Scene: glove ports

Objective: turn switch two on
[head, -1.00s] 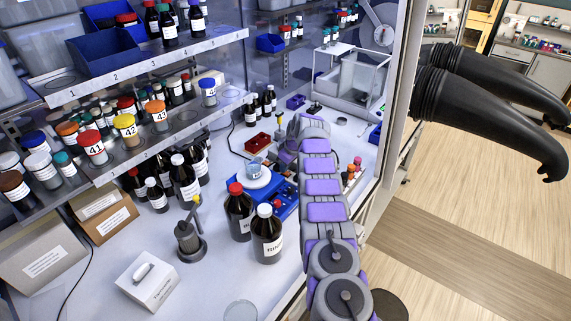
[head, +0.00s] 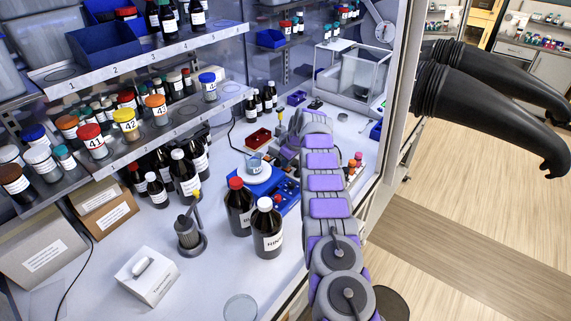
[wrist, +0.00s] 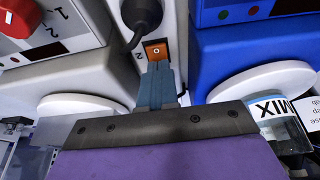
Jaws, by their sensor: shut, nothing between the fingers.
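In the wrist view an orange switch (wrist: 156,51) with a white ring mark sits on a pale panel, with a printed "2" beside it on the left. My gripper (wrist: 158,72) is shut and empty. Its blue-grey fingertips are just below the switch in the picture and overlap its lower edge; I cannot tell whether they touch it. In the head view my arm reaches over the bench, and the switch and fingertips cannot be made out.
A black plug (wrist: 141,14) with a cable is close above the switch. A blue device (wrist: 250,45) stands to the right, with a beaker labelled MIX (wrist: 280,118) below it. In the head view, brown bottles (head: 267,230) stand left of my arm.

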